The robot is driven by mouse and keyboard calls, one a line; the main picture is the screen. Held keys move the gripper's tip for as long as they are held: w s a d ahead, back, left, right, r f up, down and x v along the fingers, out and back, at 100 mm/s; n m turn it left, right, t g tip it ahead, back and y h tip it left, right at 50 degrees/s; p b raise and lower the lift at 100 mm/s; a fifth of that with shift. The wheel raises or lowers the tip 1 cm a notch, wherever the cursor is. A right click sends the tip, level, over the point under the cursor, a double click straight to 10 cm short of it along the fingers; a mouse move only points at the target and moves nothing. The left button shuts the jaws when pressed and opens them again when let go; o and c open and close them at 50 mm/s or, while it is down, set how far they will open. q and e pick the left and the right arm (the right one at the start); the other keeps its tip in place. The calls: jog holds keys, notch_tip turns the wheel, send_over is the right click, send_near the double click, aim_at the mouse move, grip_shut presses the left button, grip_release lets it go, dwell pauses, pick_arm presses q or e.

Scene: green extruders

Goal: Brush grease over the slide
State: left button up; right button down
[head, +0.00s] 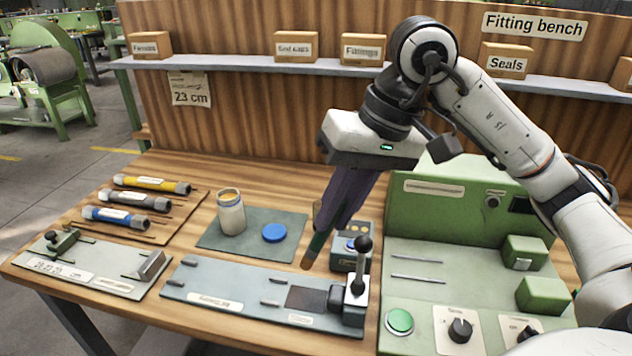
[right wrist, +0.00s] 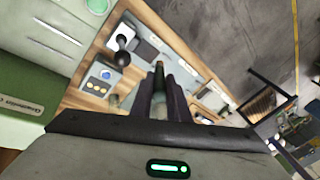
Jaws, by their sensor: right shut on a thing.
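My right gripper (head: 330,218) is shut on a brush (head: 317,244) with a green handle and a brownish tip. The brush points down and tilts to the left, its tip above the bench behind the grey plate (head: 235,292). In the right wrist view the brush (right wrist: 158,88) sticks out between the dark fingers. A dark rectangular patch (head: 306,298), perhaps the slide, lies on the plate beside a lever (head: 360,270). An open jar (head: 230,212) with yellowish contents, likely the grease, stands upright on a dark mat (head: 290,222). My left gripper is out of view.
A blue lid (head: 274,232) lies on the mat. A small button box (head: 343,258) stands behind the lever. A green machine (head: 450,210) fills the right. Several coloured tools, including a yellow one (head: 150,184), and a measuring fixture (head: 95,265) lie left.

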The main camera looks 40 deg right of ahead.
aim_at(321, 236)
jog(key=shift+d, duration=0.1)
notch_tip(321, 236, down, 5)
jog(key=b, duration=0.3)
jog(key=shift+s+r, duration=0.1)
jog(key=shift+r, duration=0.1)
